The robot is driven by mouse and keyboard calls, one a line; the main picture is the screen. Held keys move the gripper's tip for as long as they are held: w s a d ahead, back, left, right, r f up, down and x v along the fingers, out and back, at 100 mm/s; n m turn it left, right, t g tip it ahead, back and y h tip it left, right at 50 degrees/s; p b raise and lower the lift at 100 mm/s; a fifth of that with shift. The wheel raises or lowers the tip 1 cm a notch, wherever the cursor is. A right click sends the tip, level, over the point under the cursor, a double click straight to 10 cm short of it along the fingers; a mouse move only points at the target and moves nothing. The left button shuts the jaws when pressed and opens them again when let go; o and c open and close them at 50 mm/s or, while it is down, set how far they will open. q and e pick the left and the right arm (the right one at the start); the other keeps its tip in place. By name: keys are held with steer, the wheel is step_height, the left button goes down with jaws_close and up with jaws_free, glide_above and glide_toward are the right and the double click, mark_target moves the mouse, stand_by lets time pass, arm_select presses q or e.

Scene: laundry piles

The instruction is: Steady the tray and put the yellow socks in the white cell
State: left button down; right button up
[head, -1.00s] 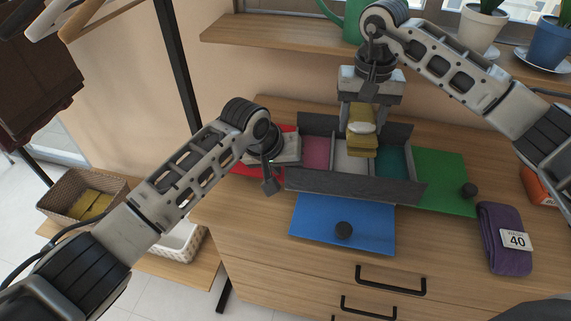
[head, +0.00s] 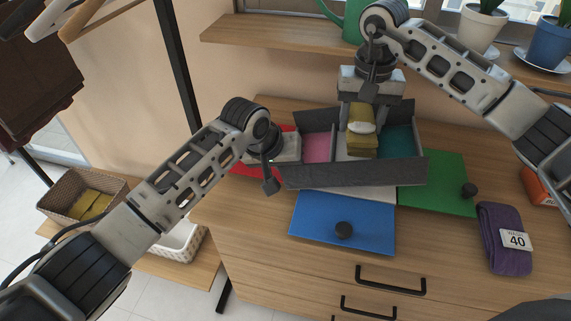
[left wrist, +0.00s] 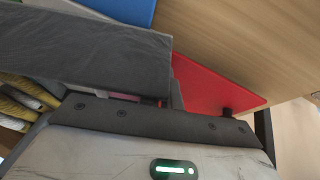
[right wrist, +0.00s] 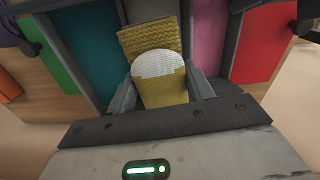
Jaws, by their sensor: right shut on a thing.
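The yellow socks (head: 362,143), a roll with a white patch, are held between the fingers of my right gripper (head: 361,122); they also show in the right wrist view (right wrist: 163,92). Their lower end is at the white cell (head: 345,149), covering much of it; whether it touches the floor I cannot tell. The dark grey tray (head: 355,175) has pink, white and teal cells, and its front wall slants up to the right. My left gripper (head: 297,150) is at the tray's left end; its fingers are hidden. The tray's wall fills the left wrist view (left wrist: 90,50).
Red (left wrist: 215,85), blue (head: 325,218) and green (head: 437,183) panels lie around the tray; blue and green have black knobs. A purple folded item (head: 502,240) tagged 40 lies at right. A shelf (head: 270,32) with pots is behind.

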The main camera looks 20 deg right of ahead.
steer(key=shift+f, duration=0.1)
stand_by(0.5)
steer(key=shift+s+f+m, duration=0.1)
steer(key=shift+f+m, duration=0.35)
steer(key=shift+m, duration=0.05)
steer(key=shift+f, duration=0.85)
steer(key=o, duration=1.1)
steer(key=shift+o, duration=0.2)
steer(key=shift+r, duration=0.1)
steer(key=shift+r, duration=2.95)
jaws_close()
steer(key=shift+a, duration=0.1)
